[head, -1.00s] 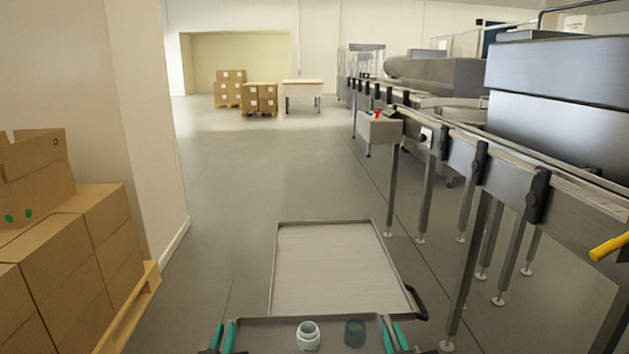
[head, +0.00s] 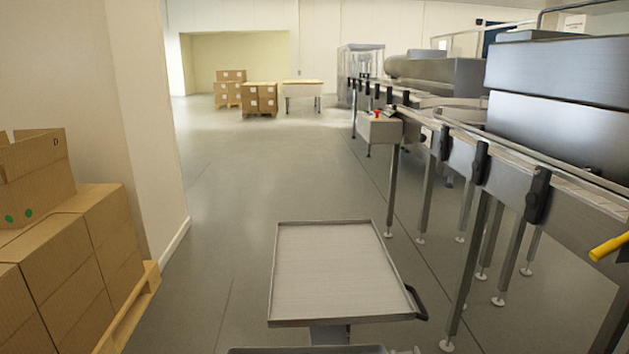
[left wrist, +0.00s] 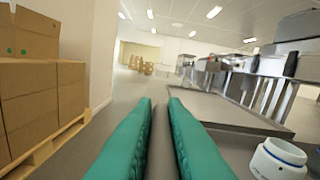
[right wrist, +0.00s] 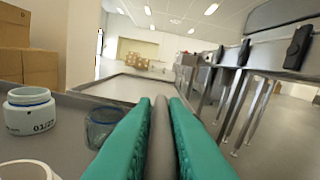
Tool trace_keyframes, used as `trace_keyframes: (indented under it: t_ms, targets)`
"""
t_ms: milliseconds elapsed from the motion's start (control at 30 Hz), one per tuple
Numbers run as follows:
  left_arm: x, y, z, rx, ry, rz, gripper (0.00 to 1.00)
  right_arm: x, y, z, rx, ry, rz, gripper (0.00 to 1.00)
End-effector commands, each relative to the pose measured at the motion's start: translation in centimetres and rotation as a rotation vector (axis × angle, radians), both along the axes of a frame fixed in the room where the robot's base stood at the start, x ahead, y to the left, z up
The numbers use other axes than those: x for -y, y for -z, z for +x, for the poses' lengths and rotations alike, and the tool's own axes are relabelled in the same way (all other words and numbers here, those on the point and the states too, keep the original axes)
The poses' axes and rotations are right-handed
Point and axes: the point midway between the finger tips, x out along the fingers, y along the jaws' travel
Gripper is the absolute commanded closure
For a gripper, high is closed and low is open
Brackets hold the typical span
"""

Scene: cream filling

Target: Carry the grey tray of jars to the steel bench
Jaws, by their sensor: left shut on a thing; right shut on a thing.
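The grey tray (head: 305,350) shows only its far rim at the bottom edge of the head view. My left gripper (left wrist: 160,101) is shut on the tray's rim, with a white jar (left wrist: 278,160) to its right. My right gripper (right wrist: 160,101) is shut on the rim at the other side. The right wrist view shows a white jar with a blue ring (right wrist: 30,115), a dark clear jar (right wrist: 102,127) and part of another white jar (right wrist: 27,171). A rimmed steel top (head: 335,270) stands just ahead; I cannot tell whether it is the bench.
The rimmed top has a black handle (head: 416,303) at its right. A conveyor line (head: 480,165) with thin legs runs along the right. Cartons (head: 75,260) on a pallet and a wall stand left. Open floor leads to a distant table (head: 302,88) and stacked boxes (head: 259,98).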

Motion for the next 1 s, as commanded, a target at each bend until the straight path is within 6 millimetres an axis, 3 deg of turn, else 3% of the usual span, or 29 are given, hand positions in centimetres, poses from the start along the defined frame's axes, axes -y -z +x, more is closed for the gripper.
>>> trace_keyframes:
  t_ms: [133,267,800,1000]
  targets:
    - [0.4,0.4,0.1,-0.018,-0.01,-0.038,1.0,0.2,-0.1,0.5,0.0,0.005,-0.006,1.0]
    - [0.3,-0.1,1.6,-0.012,-0.01,-0.038,1.0,0.2,-0.5,1.9,0.005,0.005,-0.007,1.0]
    - [0.2,-2.3,11.7,-0.009,-0.012,-0.036,1.0,0.1,-2.4,12.0,0.002,0.002,-0.004,1.0]
    - [0.3,-2.8,14.4,-0.01,-0.01,-0.034,1.0,0.0,-2.9,14.6,-0.001,0.001,-0.004,1.0]
